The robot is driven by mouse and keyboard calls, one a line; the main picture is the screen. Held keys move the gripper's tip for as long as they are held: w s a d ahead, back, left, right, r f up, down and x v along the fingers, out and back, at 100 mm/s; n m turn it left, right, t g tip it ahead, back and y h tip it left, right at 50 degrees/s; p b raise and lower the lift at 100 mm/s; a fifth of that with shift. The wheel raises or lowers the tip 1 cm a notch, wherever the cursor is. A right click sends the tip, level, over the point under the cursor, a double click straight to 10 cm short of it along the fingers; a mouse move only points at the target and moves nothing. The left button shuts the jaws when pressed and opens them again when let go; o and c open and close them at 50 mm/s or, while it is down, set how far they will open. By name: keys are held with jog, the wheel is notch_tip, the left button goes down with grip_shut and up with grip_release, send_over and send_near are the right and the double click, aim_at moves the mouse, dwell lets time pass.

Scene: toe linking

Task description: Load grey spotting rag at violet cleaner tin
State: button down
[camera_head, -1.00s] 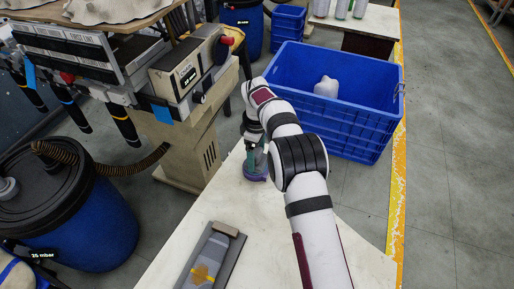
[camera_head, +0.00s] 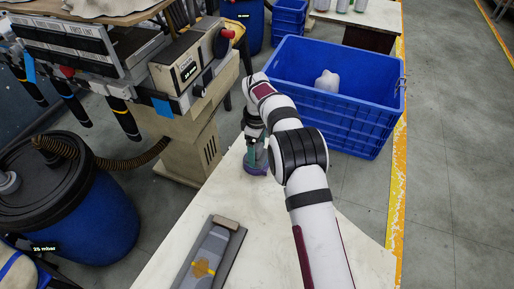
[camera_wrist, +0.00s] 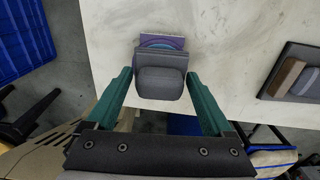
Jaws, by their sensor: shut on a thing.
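The violet cleaner tin (camera_wrist: 162,41) stands on the pale tabletop; in the wrist view only its far part shows beyond the rag. In the head view the tin (camera_head: 256,168) is at the table's far end, just under my gripper (camera_head: 256,148). In the wrist view my gripper (camera_wrist: 160,78) has its green fingers on both sides of the grey spotting rag (camera_wrist: 160,83) and is shut on it. The folded rag covers the near part of the tin from this angle. I cannot tell whether the rag touches the tin.
A blue crate (camera_head: 340,122) with a white bottle stands beyond the table. A machine (camera_head: 190,75) and a blue drum (camera_head: 75,225) stand to the left. The table's middle is clear.

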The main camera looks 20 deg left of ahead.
aim_at(258, 146)
jog(key=shift+f, duration=0.45)
dwell(1.0)
jog(key=shift+r, duration=3.6)
jog(key=shift+d, duration=0.1)
